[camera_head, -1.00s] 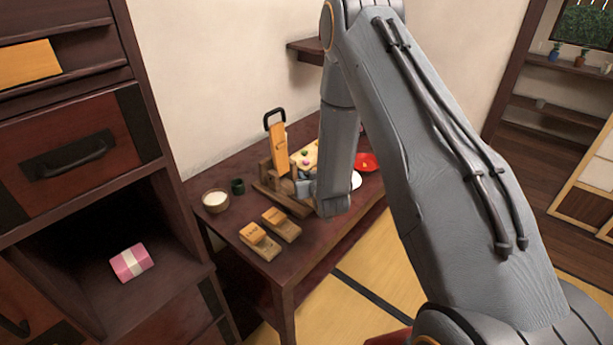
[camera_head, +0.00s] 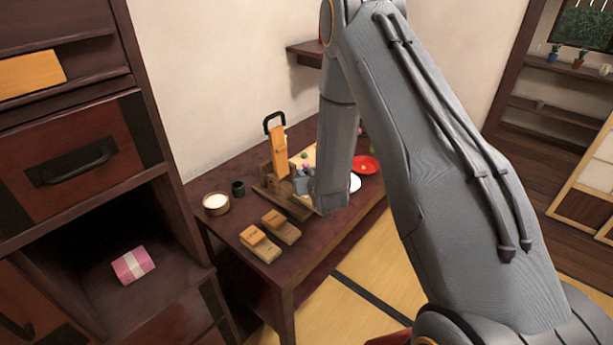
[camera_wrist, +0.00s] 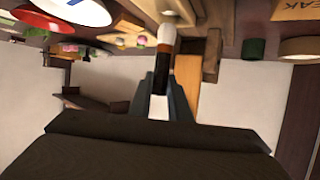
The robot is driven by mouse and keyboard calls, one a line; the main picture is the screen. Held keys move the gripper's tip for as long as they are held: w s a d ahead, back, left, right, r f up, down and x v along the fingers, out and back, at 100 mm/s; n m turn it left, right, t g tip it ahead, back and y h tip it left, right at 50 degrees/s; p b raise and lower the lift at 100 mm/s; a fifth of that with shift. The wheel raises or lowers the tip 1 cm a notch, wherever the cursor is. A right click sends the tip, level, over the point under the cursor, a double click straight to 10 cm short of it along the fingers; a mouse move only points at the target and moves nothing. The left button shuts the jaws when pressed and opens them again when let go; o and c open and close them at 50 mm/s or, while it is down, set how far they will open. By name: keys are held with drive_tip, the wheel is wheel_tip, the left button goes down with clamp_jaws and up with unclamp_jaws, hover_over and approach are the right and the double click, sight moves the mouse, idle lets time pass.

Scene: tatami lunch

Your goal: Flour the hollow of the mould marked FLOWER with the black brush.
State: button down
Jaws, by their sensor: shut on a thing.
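My gripper (camera_wrist: 161,82) is shut on the black brush (camera_wrist: 164,62), whose dark handle sits between the fingers and whose pale tip points away from them. In the head view my gripper (camera_head: 303,180) is small, at the wooden stand, and the brush cannot be made out. Two wooden moulds, a nearer one (camera_head: 262,250) and a farther one (camera_head: 284,232), lie side by side at the table's front left. Their markings are too small to read there, so I cannot tell which says FLOWER. A round tub of white powder (camera_head: 215,203) stands at the table's left end.
A wooden stand (camera_head: 298,208) holds an upright orange-brown piece with a black loop handle (camera_head: 277,150) close beside my gripper. A dark green cup (camera_head: 238,188) stands near the tub. A red plate (camera_head: 368,165) and white plate (camera_head: 355,183) lie to the right. Bare table surrounds the moulds.

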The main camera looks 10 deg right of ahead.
drive_tip(key=shift+r+p, duration=1.5)
drive_tip(key=shift+r, duration=1.3)
